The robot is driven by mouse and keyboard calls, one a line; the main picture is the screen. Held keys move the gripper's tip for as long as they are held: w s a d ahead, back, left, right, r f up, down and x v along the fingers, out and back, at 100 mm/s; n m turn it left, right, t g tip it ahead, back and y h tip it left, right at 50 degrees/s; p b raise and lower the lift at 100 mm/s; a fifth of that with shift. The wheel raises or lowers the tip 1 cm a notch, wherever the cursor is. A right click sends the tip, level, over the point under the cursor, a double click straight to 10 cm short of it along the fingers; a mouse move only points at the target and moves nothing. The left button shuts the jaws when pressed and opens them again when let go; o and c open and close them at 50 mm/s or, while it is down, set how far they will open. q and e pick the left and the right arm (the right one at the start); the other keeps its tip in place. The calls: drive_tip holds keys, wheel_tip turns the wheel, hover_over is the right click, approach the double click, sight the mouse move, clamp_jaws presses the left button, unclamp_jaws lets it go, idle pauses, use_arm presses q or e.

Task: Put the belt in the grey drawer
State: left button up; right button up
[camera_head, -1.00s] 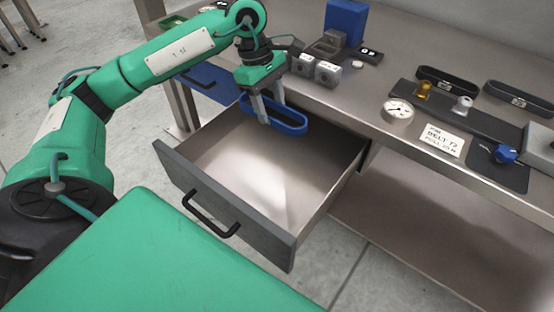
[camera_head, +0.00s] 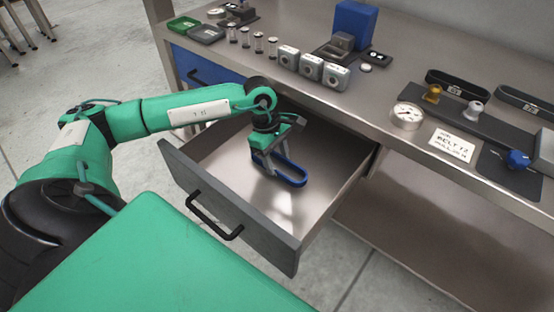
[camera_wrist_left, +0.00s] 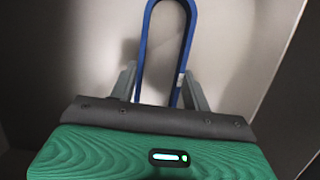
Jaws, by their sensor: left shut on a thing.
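The blue belt (camera_head: 290,177) is a long thin loop. It is inside the open grey drawer (camera_head: 227,203), low over the drawer floor. I cannot tell whether it touches the floor. My left gripper (camera_head: 272,172) reaches down into the drawer and is shut on the belt. The belt also shows in the left wrist view (camera_wrist_left: 145,40), running up between the fingers of the left gripper (camera_wrist_left: 157,90). My right gripper is not in view.
A blue drawer (camera_head: 195,72) is closed to the left. The drawer floor around the belt is bare.

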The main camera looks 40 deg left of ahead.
use_arm(q)
drive_tip(key=shift+f, duration=0.25)
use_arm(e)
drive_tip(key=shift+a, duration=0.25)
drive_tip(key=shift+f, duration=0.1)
use_arm(q)
drive_tip(key=shift+f, duration=0.1)
drive_tip(key=o, duration=1.1)
drive_tip(key=shift+c, duration=0.2)
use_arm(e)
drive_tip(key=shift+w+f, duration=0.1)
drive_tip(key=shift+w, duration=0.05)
